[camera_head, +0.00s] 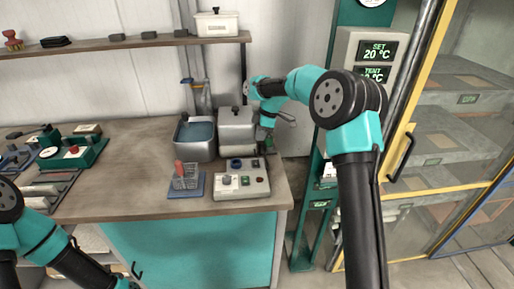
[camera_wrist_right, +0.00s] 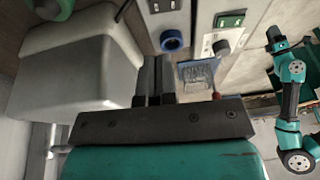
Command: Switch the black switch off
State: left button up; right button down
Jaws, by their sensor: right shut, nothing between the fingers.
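Which part is the black switch is hard to tell. My right gripper (camera_head: 264,147) points down just behind the panel's right end. In the right wrist view its shut, empty fingers (camera_wrist_right: 154,80) are near the blue ring (camera_wrist_right: 172,40), and a black knob (camera_wrist_right: 221,47) shows further right.
A steel basin (camera_head: 195,137) and a lidded grey container (camera_head: 236,130) stand behind the panels. A wire basket (camera_head: 186,182) with a red handle is left of the control box. The table middle is clear.

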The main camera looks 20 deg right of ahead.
jog(key=v, duration=0.4)
jog(key=shift+w+d, duration=0.1)
jog(key=shift+w, duration=0.25)
